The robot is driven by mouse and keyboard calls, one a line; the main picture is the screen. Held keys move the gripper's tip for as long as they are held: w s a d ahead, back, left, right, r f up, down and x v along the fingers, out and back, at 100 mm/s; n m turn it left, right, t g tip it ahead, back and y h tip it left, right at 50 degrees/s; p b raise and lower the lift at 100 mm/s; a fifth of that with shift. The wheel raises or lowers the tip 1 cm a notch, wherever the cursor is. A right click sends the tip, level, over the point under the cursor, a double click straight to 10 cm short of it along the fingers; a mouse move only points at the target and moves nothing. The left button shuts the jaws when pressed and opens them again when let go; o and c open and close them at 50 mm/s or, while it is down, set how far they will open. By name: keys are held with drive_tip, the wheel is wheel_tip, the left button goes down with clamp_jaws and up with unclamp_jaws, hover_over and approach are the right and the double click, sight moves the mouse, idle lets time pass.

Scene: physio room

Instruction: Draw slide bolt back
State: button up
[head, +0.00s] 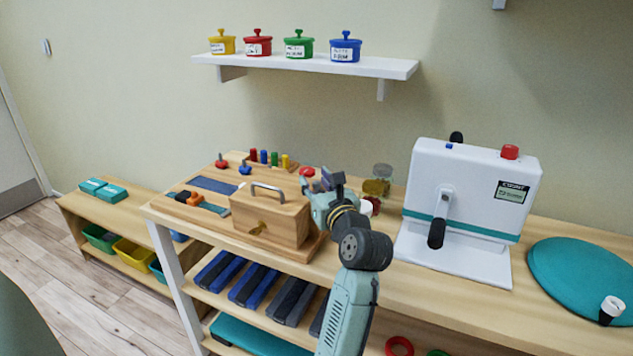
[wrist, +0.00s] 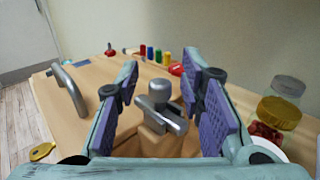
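The slide bolt (wrist: 160,98) is a silver metal piece with an upright rounded knob, set on a wooden mount in the wrist view. My gripper (wrist: 163,70) is open, with one purple-padded finger on each side of the bolt and a visible gap to the knob on both sides. In the head view my gripper (head: 327,183) is over the right end of the wooden box (head: 257,217) and hides the bolt there. The box has a grey bar handle (head: 268,188) on top, also in the wrist view (wrist: 68,90), and a brass piece (head: 262,228) on its front.
Coloured pegs (wrist: 158,54) stand behind the box. A white machine (head: 470,195) and a teal disc (head: 585,268) are on the bench to the right. A shelf (head: 300,64) with pots is above.

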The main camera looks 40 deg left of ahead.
drive_tip(key=shift+c, duration=0.2)
clamp_jaws()
idle(0.6)
